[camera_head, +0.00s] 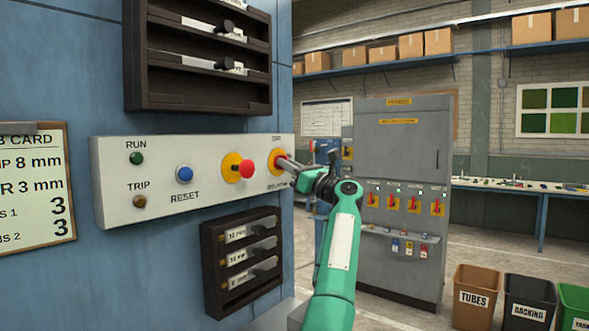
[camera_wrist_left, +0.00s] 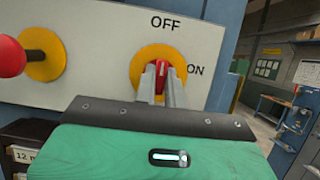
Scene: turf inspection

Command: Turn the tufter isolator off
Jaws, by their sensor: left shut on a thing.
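The tufter isolator is a red rotary handle on a yellow round plate (camera_head: 276,161) at the right end of a pale control panel (camera_head: 110,190). In the left wrist view, the yellow plate (camera_wrist_left: 140,66) has OFF printed above it and ON to its right. The red handle (camera_wrist_left: 162,72) looks about upright there, in line with OFF; its lower part is hidden by the fingers. My left gripper (camera_head: 285,161) is shut on the handle, a finger on each side, as the left wrist view (camera_wrist_left: 161,85) shows. My right gripper is not in view.
Left of the isolator are a red mushroom button (camera_head: 246,169), a blue RESET button (camera_head: 184,174), and RUN (camera_head: 137,158) and TRIP (camera_head: 139,202) lamps. Dark racks hang above (camera_head: 130,60) and below (camera_head: 214,285) the panel. A grey cabinet (camera_head: 400,150) stands behind.

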